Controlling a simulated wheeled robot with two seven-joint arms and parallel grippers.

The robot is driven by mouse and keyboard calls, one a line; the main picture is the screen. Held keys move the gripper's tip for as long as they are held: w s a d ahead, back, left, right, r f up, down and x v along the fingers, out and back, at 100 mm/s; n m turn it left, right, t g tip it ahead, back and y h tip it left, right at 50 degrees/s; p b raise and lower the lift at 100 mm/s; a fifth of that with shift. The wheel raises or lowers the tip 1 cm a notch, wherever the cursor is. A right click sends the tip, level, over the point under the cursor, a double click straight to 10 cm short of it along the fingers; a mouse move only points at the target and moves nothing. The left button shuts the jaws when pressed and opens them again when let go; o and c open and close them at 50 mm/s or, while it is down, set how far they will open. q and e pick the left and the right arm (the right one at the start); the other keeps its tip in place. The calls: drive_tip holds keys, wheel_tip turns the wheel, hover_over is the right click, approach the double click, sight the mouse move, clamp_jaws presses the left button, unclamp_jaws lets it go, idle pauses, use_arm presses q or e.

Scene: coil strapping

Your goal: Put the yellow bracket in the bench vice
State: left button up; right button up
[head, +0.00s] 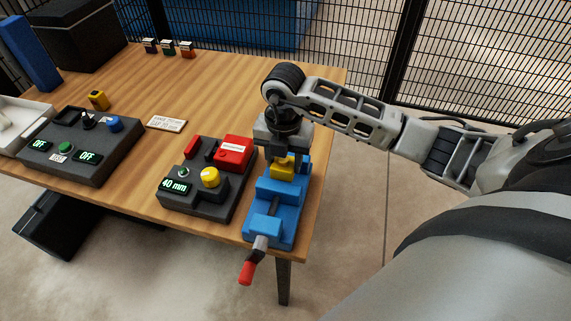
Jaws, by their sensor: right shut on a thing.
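The blue bench vice (272,212) stands at the right front corner of the wooden table, its red-tipped handle (248,272) hanging over the front edge. My right gripper (283,148) points down over the back part of the vice. It is shut on the yellow bracket (283,167), which sits low between the blue jaws. The gripper hides the bracket's upper part, and I cannot tell whether the bracket touches the jaws. My left gripper is not in view.
Left of the vice is a dark control box (205,190) reading 40 mm, with red and yellow parts. Another control box (82,147) reads OFF twice. A small sign (167,124) and several small blocks lie behind. The middle of the wooden table (215,95) is clear.

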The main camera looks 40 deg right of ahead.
sight(284, 163)
wheel_tip(284, 163, down, 3)
drive_tip(key=shift+s+f+b, duration=0.15)
drive_tip(key=shift+b, duration=0.45)
drive_tip(key=shift+f, duration=0.2)
drive_tip(key=shift+r, duration=0.25)
drive_tip(key=shift+f, duration=0.15)
drive_tip(key=o, duration=1.3)
wheel_tip(284, 163, up, 12)
drive_tip(key=shift+r, duration=0.2)
